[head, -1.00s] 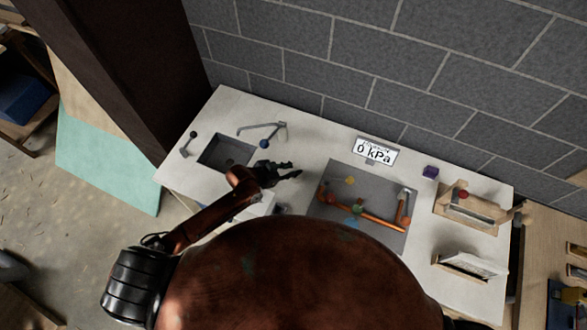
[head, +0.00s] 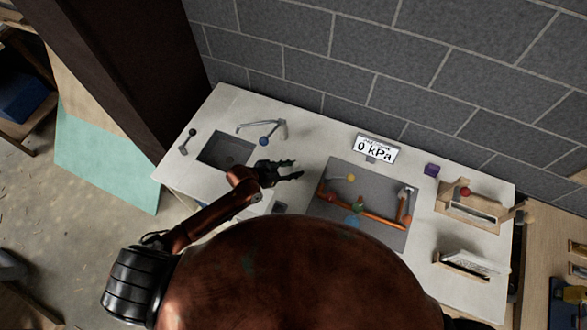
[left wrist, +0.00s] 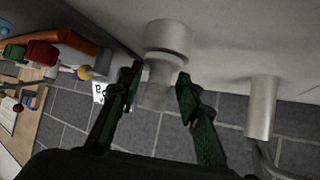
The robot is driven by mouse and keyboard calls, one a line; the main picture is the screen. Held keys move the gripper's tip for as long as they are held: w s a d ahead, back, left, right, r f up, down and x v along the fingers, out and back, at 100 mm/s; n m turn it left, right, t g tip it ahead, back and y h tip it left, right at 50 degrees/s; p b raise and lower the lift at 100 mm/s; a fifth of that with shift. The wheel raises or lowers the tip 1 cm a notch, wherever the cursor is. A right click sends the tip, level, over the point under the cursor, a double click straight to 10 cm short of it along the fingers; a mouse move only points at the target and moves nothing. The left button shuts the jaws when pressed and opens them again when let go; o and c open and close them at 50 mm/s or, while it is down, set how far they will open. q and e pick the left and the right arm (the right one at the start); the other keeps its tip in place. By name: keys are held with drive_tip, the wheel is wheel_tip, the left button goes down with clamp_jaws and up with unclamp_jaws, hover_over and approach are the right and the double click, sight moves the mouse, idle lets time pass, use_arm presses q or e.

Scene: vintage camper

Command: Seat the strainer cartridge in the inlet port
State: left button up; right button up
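My left gripper (head: 296,169) is over the counter between the sink and the recessed pipe panel, its two fingers apart. In the left wrist view the fingers (left wrist: 160,78) stand on either side of a pale stepped cylinder (left wrist: 168,38) with a narrower, translucent-looking end (left wrist: 156,92). This may be the strainer cartridge, but I cannot tell for sure. I see no clear grip on it; whether a finger touches it is unclear. I cannot clearly make out the inlet port. A small dark square (head: 279,207) shows on the counter below the gripper. My right gripper is out of view.
The sink (head: 226,151) and tap (head: 270,128) are left of the gripper. The panel (head: 343,171) with copper pipes (head: 378,221) is to its right. A display (head: 376,149) reads 0 kPa.

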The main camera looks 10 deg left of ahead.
use_arm(q)
drive_tip(key=shift+o, duration=0.6)
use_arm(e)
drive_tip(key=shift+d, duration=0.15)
use_arm(q)
drive_tip(key=v, duration=1.2)
drive_tip(key=shift+s+d, duration=0.1)
